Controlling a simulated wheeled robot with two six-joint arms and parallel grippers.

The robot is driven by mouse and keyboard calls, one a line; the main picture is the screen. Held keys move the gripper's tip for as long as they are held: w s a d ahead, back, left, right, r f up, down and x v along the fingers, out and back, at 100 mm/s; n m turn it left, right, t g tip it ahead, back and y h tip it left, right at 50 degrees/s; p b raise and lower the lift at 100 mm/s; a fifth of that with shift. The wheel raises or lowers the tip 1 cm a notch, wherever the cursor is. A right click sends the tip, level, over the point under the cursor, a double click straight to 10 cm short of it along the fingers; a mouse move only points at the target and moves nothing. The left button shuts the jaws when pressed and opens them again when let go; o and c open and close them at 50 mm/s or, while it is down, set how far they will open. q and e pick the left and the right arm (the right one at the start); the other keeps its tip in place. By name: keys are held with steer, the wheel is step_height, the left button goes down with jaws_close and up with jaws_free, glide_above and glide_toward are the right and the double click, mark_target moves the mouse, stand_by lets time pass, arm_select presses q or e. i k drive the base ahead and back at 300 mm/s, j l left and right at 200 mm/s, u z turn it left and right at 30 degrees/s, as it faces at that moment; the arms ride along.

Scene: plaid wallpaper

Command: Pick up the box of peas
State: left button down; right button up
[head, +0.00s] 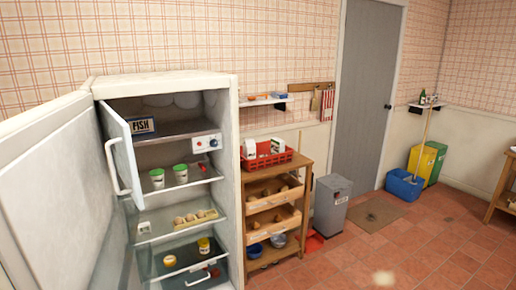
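No box that I can read as peas shows in the head view. The white fridge (160,83) stands at the left with its large door (50,190) swung open. In its top compartment lies a blue and white box marked FISH (142,126), partly behind the small inner door (121,158), which is also open. The rest of that compartment's floor looks bare, though the inner door hides part of its left side. Neither of my grippers is in view.
Fridge shelves hold two green-lidded cups (180,173), an egg tray (194,219) and yellow-lidded jars (204,246). Right of it stand a wooden rack (303,162) with a red basket (266,158), a grey bin (331,204) and a blue bucket (404,185).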

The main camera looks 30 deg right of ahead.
mark_target(277, 145)
steer(key=i+l, duration=0.15)
steer(key=l, duration=0.25)
steer(key=i+l, duration=0.2)
steer(key=l, duration=0.2)
steer(key=i+l, duration=0.15)
steer(key=l, duration=0.2)
steer(key=i+l, duration=0.2)
steer(key=l, duration=0.2)
steer(key=i+l, duration=0.15)
steer(key=l, duration=0.25)
steer(key=i+l, duration=0.15)
steer(key=l, duration=0.25)
steer(key=i+l, duration=0.2)
steer(key=l, duration=0.15)
steer(key=i+l, duration=0.15)
steer(key=l, duration=0.25)
steer(key=u, duration=0.05)
